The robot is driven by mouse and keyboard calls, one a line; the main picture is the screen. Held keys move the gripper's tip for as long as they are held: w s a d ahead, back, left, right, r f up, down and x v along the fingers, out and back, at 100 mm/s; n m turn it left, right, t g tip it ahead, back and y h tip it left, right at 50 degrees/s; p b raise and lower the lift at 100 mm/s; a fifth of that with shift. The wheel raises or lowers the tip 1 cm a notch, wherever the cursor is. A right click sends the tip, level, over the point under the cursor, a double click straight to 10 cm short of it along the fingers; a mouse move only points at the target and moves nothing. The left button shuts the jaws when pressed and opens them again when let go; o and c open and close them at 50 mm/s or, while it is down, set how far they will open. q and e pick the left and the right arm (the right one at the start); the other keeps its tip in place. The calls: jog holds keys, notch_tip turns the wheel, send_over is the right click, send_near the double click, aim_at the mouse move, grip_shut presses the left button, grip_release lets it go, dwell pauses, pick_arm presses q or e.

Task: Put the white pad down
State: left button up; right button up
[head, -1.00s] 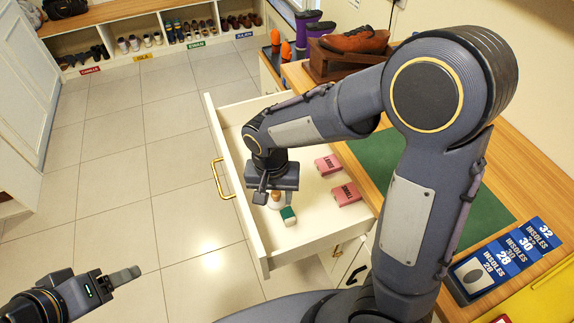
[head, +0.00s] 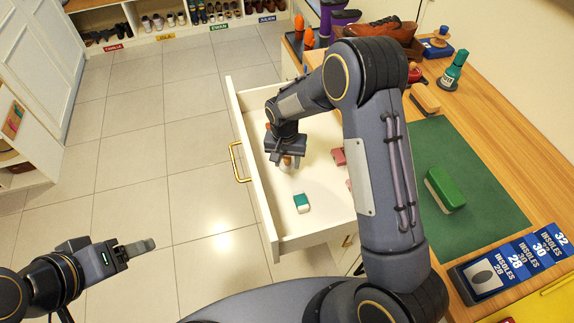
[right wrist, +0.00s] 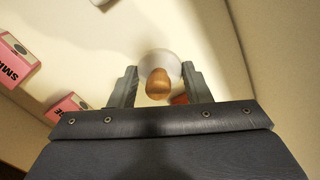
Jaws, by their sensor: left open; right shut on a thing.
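The white pad (right wrist: 160,62) is round with a brown wooden knob and sits between the fingers of my right gripper (right wrist: 160,88) in the right wrist view. My right gripper (head: 287,160) is shut on it, over the inside of the open drawer (head: 322,222). In the head view the gripper hides most of the pad; I cannot tell if its underside touches the drawer floor. My left gripper (head: 132,248) is open and empty over the floor, left of the drawer.
A green-and-white block (head: 302,203) lies in the drawer's near part. Pink blocks (right wrist: 16,58) lie to one side, partly behind my arm in the head view. Bare drawer floor surrounds the green-and-white block. A green brush-like block (head: 444,190) lies on the green mat (head: 475,215).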

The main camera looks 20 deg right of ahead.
aim_at(287, 167)
notch_tip(287, 167, down, 3)
jog(key=shift+r, duration=0.1)
jog(key=shift+f, duration=0.2)
jog(key=o, duration=1)
jog(key=shift+c, duration=0.2)
jog(key=shift+r, duration=0.1)
